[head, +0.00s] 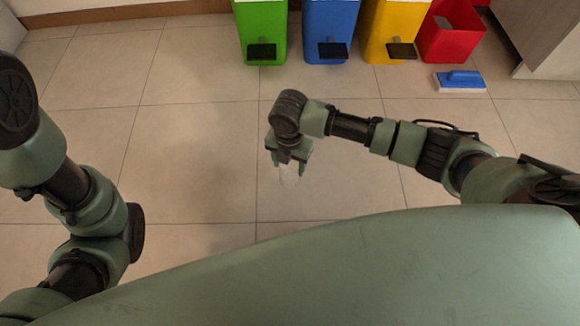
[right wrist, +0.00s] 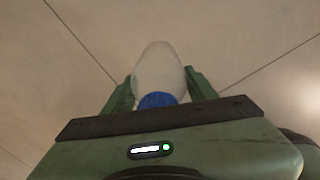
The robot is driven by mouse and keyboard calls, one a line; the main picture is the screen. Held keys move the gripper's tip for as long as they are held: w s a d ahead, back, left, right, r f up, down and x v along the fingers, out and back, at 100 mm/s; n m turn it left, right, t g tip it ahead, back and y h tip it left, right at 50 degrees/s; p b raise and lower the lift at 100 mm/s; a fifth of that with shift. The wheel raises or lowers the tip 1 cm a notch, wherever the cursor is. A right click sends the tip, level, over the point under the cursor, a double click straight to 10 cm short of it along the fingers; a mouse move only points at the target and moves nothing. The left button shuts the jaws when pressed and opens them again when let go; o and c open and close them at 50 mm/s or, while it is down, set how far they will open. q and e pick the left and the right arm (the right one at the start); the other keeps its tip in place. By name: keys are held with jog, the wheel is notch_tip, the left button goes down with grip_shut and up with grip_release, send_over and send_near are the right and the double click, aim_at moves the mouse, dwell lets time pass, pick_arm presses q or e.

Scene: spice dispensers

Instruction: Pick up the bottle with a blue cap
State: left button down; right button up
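A clear bottle with a blue cap (right wrist: 158,100) is between the two fingers of my right gripper (right wrist: 160,88) in the right wrist view. The cap is close to the palm and the clear body points away from it. A finger lies against each side of the bottle. In the head view my right gripper (head: 288,160) points down over the tiled floor, with the faint clear bottle (head: 289,178) hanging below it. The cap is hidden there. My left arm shows at the left, but its gripper is not visible.
Green (head: 262,30), blue (head: 331,28) and yellow (head: 394,28) bins stand along the far side. The floor (head: 190,130) between is clear.

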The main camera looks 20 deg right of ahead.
jog(key=c, duration=0.5)
jog(key=shift+o, duration=0.2)
